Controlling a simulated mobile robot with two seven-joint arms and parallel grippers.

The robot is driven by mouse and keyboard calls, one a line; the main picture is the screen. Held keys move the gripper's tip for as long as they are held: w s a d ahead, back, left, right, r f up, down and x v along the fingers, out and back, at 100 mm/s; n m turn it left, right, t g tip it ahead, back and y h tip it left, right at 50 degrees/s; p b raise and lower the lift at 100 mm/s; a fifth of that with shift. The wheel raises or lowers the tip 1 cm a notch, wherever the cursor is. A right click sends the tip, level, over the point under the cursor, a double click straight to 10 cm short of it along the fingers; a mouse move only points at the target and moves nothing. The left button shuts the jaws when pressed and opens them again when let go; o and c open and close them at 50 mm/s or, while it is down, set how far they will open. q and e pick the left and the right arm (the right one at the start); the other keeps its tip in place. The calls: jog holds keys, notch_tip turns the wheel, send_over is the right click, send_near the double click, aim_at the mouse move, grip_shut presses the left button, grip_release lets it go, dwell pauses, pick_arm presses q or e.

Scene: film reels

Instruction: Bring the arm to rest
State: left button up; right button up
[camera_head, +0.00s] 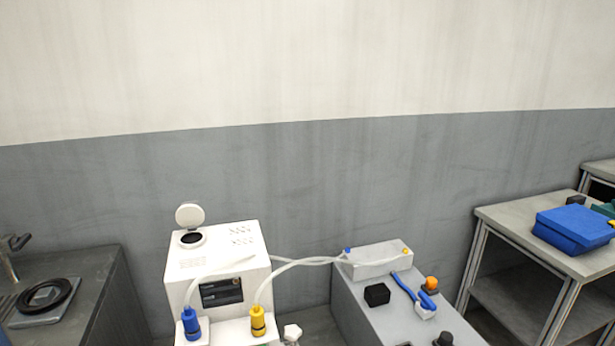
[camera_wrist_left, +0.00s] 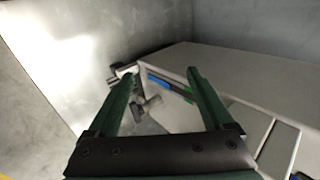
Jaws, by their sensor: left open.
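My left gripper (camera_wrist_left: 161,76) shows in the left wrist view with its two dark green fingers spread apart. Nothing is between the fingertips. Beyond them are a grey surface with a blue and green strip (camera_wrist_left: 168,86) and a small grey knob-like fitting (camera_wrist_left: 146,106); I cannot tell whether the fingers touch anything. In the head view I see neither gripper.
In the head view a white machine (camera_head: 217,262) with an open round lid has hoses running to a white box (camera_head: 375,262) on a grey bench. A dark counter (camera_head: 88,290) stands left. A table (camera_head: 520,222) with a blue case (camera_head: 572,230) stands right.

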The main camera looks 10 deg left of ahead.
pick_arm(q)
jog(key=s+d+f+n+h, duration=0.2)
jog(key=s+d+n+h, duration=0.35)
jog(key=s+d, duration=1.05)
jog(key=d+r+n+t, duration=0.2)
jog(key=d+n, duration=0.4)
jog(key=d, duration=0.5)
jog(key=s+a+r+p, duration=0.1)
jog(key=a+r+p, duration=0.2)
jog(key=r+p, duration=0.5)
jog(key=p, duration=0.3)
jog(key=shift+s+r, duration=0.35)
jog(key=shift+s, duration=0.05)
pick_arm(e)
jog(key=s+d+r+h, duration=0.1)
jog(key=d+r, duration=0.2)
jog(key=r, duration=0.5)
jog(key=shift+s+r+m, duration=0.2)
jog(key=shift+s+m, duration=0.05)
jog(key=shift+m, duration=0.05)
jog(key=shift+w, duration=0.1)
pick_arm(q)
jog(key=shift+a, duration=0.15)
pick_arm(e)
jog(key=shift+a, duration=0.15)
